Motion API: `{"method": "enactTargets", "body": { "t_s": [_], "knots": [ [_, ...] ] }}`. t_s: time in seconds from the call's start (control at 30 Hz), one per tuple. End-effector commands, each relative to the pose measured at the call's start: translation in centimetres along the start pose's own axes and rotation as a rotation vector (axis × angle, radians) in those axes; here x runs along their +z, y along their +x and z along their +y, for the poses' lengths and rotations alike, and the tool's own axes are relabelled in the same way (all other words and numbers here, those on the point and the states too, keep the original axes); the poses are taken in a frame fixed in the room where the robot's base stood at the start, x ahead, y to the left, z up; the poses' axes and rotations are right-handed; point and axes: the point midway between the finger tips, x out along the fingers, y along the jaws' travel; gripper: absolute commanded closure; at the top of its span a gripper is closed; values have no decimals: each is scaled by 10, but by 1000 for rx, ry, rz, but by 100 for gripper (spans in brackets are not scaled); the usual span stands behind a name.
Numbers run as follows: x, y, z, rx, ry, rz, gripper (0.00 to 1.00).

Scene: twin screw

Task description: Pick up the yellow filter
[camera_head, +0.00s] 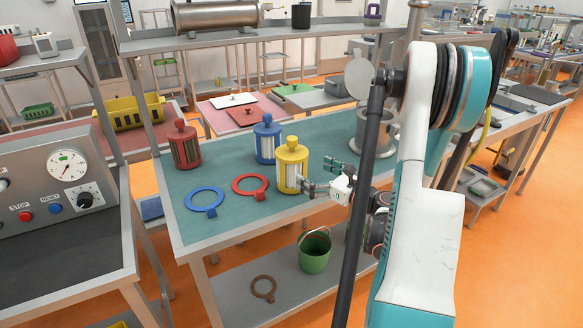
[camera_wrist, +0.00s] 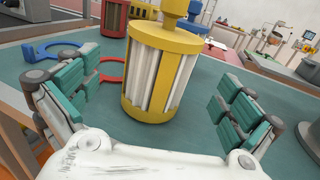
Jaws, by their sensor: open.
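The yellow filter (camera_head: 291,168) stands upright on the green-topped workbench (camera_head: 225,178), near its front edge. It has yellow end caps, a knob on top and pale pleats behind yellow bars. In the wrist view the yellow filter (camera_wrist: 161,75) stands ahead of my gripper, between the lines of the two fingers, with its top knob cut off by the frame. My gripper (camera_head: 325,180) is just right of the filter in the head view. In the wrist view my gripper (camera_wrist: 155,105) is open, with teal finger pads spread wide and apart from the filter.
A blue filter (camera_head: 267,140) and a red filter (camera_head: 184,147) stand behind and left. A blue ring (camera_head: 205,199) and a red ring (camera_head: 250,185) lie flat left of the yellow filter. A metal cylinder (camera_head: 374,135) stands on the bench to the right.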

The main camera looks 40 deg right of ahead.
Motion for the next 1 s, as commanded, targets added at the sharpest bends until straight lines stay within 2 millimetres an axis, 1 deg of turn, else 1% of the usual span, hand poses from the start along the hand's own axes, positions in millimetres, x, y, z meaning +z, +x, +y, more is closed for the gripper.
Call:
{"method": "enactTargets", "body": {
  "t_s": [0.03, 0.1, 0.2, 0.43, 0.6, 0.7, 0.8, 1.0],
  "knots": [
    [3, 11, 1, 3, 1, 0, 0],
    [0, 22, 1, 3, 1, -1, 0],
    [-1, 34, 1, 2, 2, -1, 0],
    [0, 49, 0, 1, 2, -1, 0],
    [0, 74, -2, 2, 2, -1, 0],
    [1, 86, -2, 1, 3, -1, 0],
    [2, 92, -2, 0, 3, -1, 0],
    [3, 93, -3, -2, 3, -1, 0]
  ]
}}
